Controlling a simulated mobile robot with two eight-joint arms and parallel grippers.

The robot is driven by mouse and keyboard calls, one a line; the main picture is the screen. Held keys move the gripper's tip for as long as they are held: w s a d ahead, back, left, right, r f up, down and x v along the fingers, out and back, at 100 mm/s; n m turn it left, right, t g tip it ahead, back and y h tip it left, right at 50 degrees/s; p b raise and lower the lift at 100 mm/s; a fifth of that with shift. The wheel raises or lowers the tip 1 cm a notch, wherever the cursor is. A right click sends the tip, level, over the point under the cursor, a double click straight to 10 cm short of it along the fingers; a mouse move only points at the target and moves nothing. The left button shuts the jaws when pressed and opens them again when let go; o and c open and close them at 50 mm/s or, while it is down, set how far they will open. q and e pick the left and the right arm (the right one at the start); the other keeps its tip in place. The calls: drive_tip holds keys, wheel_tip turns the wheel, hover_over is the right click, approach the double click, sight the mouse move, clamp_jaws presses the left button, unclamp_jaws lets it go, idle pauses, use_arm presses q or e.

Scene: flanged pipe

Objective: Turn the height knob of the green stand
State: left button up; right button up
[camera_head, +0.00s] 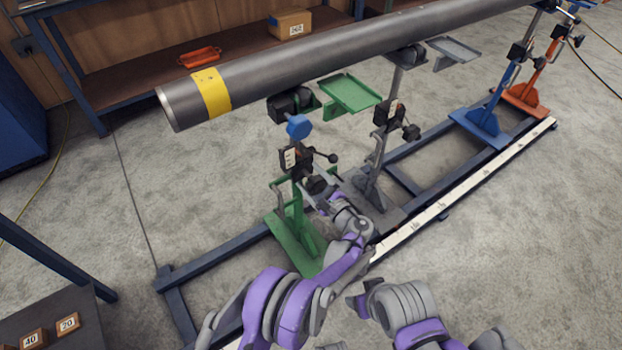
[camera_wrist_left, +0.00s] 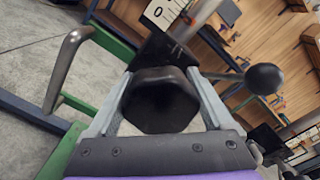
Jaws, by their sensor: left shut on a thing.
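The green stand (camera_head: 298,225) stands on the blue floor frame, under the near end of the grey pipe (camera_head: 330,62). Its black height knob (camera_head: 315,184) faces me, low on the post, and shows as a dark faceted knob (camera_wrist_left: 160,100) in the left wrist view. My left gripper (camera_head: 326,190) reaches it from the front. In the left wrist view its two grey fingers (camera_wrist_left: 160,108) lie on either side of the knob, shut on it. The knob's far side is hidden. Links of my right arm show at the lower right, but its gripper is not in view.
A black ball-ended handle (camera_head: 328,156) sticks out just above the knob, and its ball (camera_wrist_left: 265,78) is right of the fingers in the left wrist view. A grey stand (camera_head: 372,185) is close on the right. Blue (camera_head: 482,118) and orange (camera_head: 527,92) stands are farther back.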

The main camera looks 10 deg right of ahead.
use_arm(q)
drive_tip(key=shift+w+n, duration=0.1)
drive_tip(key=shift+n, duration=0.2)
drive_tip(key=o, duration=1.1)
